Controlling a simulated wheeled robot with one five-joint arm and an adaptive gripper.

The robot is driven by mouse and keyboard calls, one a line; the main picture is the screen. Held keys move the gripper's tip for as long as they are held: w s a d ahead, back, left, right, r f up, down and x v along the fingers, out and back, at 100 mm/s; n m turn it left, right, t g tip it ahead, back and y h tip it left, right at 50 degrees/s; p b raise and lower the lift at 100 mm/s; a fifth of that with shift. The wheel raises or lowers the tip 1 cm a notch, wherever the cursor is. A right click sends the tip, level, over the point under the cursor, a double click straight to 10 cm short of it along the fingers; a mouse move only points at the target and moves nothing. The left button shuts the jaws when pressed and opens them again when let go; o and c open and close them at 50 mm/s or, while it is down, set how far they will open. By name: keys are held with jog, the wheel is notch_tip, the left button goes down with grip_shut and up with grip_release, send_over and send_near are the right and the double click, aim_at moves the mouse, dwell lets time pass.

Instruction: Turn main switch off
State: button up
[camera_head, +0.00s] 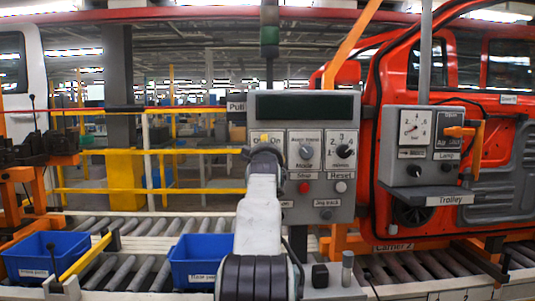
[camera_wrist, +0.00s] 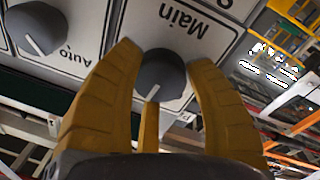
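The main switch (camera_wrist: 160,76) is a round dark grey knob with a white pointer line, on a white plate marked "Main", upside down in the wrist view. The pointer line runs toward the bottom of that view, slightly left. My gripper (camera_wrist: 166,56) has its yellow fingers spread on both sides of the knob, with narrow gaps seeming to remain. A third yellow finger stands below the knob. In the head view my gripper (camera_head: 264,138) covers the switch, and only part of its "On" label shows.
The grey control panel (camera_head: 308,108) also carries the Auto selector (camera_head: 306,151), a numbered dial (camera_head: 344,151), a red stop button (camera_head: 304,187) and a white reset button (camera_head: 341,187). A trolley box (camera_head: 408,145) is at right. Blue bins (camera_head: 45,256) sit on the rollers.

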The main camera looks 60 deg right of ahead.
jog(key=o, duration=0.4)
jog(key=shift+f, duration=0.15)
jog(key=shift+v, duration=6)
jog(key=shift+o, duration=0.2)
